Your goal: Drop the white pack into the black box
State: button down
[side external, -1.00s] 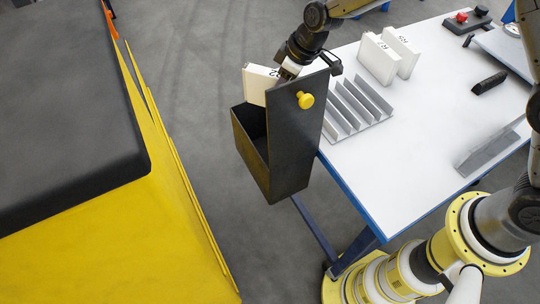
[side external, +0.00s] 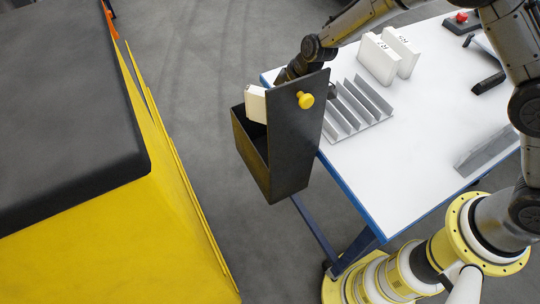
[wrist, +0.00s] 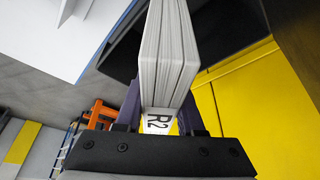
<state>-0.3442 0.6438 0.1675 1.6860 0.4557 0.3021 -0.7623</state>
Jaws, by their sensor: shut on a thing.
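My gripper (wrist: 158,125) is shut on that labelled end. In the side view my gripper is mostly hidden behind the tall panel. The dark box interior (wrist: 232,30) shows around the pack in the wrist view. How deep the pack sits in the box is partly hidden.
Two white packs (side external: 380,60) (side external: 402,50) stand upright on the white table (side external: 400,150). A grey slotted rack (side external: 358,107) sits beside the box. A large yellow and black machine (side external: 75,220) is on the left, with open floor between.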

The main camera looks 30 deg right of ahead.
jog(key=c, duration=0.5)
grip_release()
jog(key=shift+o, duration=0.3)
jog(key=v, duration=1.4)
jog(key=shift+w+a, duration=0.1)
